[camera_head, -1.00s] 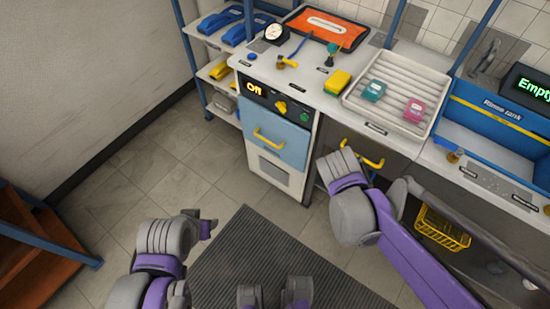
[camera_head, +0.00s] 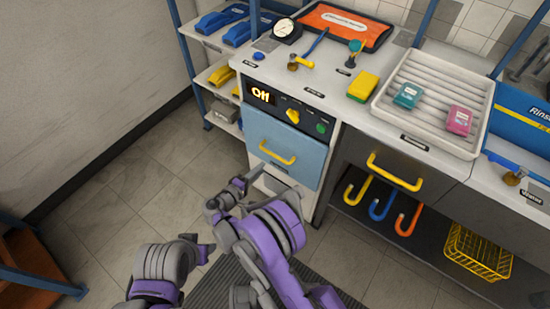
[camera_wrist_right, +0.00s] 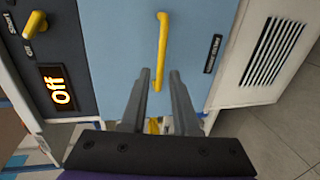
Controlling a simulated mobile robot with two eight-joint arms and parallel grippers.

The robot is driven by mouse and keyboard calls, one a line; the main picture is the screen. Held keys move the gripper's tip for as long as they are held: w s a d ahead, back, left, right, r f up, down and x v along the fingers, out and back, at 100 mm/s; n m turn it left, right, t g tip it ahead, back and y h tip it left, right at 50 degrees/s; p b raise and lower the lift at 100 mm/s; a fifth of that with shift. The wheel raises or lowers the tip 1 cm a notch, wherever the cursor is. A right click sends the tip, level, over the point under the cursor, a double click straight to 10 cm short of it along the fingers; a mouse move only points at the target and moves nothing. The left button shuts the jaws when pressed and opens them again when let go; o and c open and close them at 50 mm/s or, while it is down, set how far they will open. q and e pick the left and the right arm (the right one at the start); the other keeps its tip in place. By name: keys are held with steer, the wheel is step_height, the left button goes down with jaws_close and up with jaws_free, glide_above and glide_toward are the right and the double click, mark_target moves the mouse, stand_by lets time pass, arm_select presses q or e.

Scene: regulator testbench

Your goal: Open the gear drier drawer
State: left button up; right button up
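The gear drier has a light-blue drawer front (camera_head: 283,147) with a yellow bar handle (camera_head: 277,154); the drawer is shut. Above it a dark panel shows "Off" (camera_head: 262,95). My right gripper (camera_head: 240,184) is just in front of the drawer, below and left of the handle in the head view. In the right wrist view its two fingers (camera_wrist_right: 160,75) are apart with nothing held. The yellow handle (camera_wrist_right: 162,48) lies ahead of them, its near end between the fingertips in the picture; contact is not evident. My left gripper (camera_head: 198,247) is at lower left, its fingers unclear.
A second yellow handle (camera_head: 395,172) is on the grey drawer to the right, above coloured hooks (camera_head: 382,203) and a yellow basket (camera_head: 477,252). The counter above holds a sponge (camera_head: 362,86) and a white tray (camera_head: 432,134). The floor at left is clear.

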mark_target(275, 155)
steer(key=x, duration=0.5)
steer(key=b+x, duration=0.1)
steer(key=x, duration=0.4)
steer(key=shift+w+f, duration=0.3)
jaws_close()
stand_by(1.0)
